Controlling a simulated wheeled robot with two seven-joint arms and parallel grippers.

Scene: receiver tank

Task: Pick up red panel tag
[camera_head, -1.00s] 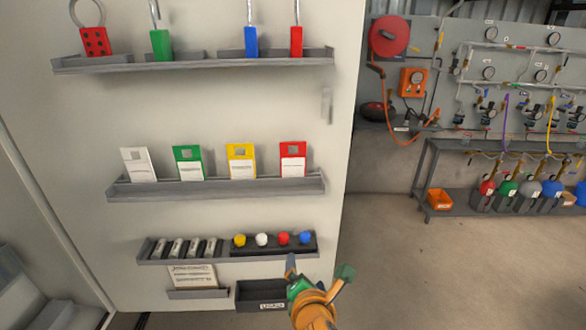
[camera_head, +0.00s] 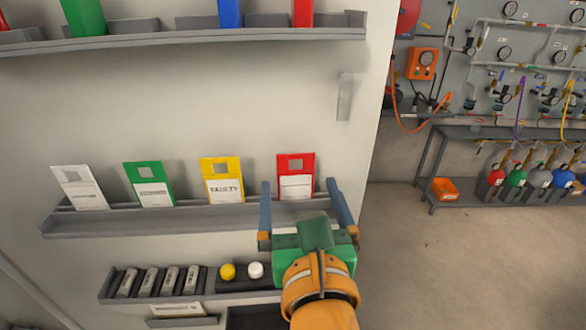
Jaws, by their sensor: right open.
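The red panel tag (camera_head: 296,177) stands upright at the right end of the middle shelf (camera_head: 130,223), with a square hole near its top and a white label. My right gripper (camera_head: 303,192) is open, with one blue finger a little left of the red tag and the other right of it. The tag shows between the fingers; I cannot tell whether the fingers are level with it in depth. The gripper's green body hides part of the shelf below. My left gripper is not in view.
Yellow (camera_head: 222,180), green (camera_head: 149,184) and white (camera_head: 79,188) tags stand to the left on the same shelf. The lower shelf (camera_head: 190,288) holds grey pieces and knobs. A small bracket (camera_head: 345,97) is on the panel at right.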

